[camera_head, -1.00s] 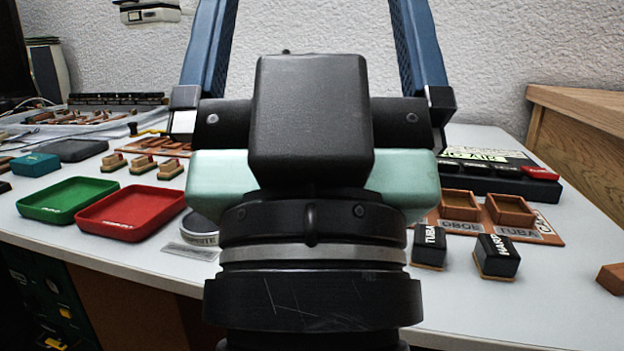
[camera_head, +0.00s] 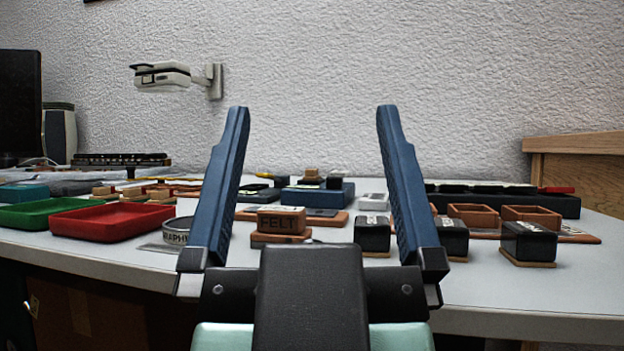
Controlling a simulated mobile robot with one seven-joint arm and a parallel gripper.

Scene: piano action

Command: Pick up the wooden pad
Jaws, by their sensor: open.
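My gripper (camera_head: 314,110) is open and empty, its two blue fingers spread wide and pointing away over the table. Between the fingers in the picture, a small brown wooden block marked FELT (camera_head: 281,226) sits on a brown base (camera_head: 280,239) on the white table. It lies beyond my gripper's body, nearer the left finger. No piece is plainly marked as the wooden pad, so I cannot tell whether this block is it. My gripper touches nothing that I can see.
Black blocks on wooden bases (camera_head: 528,241) stand at right, one partly behind the right finger. A round grey tin (camera_head: 177,232) is partly behind the left finger. Red (camera_head: 112,221) and green (camera_head: 40,214) trays lie left. A blue box (camera_head: 318,194) stands behind. Bare table shows at front right.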

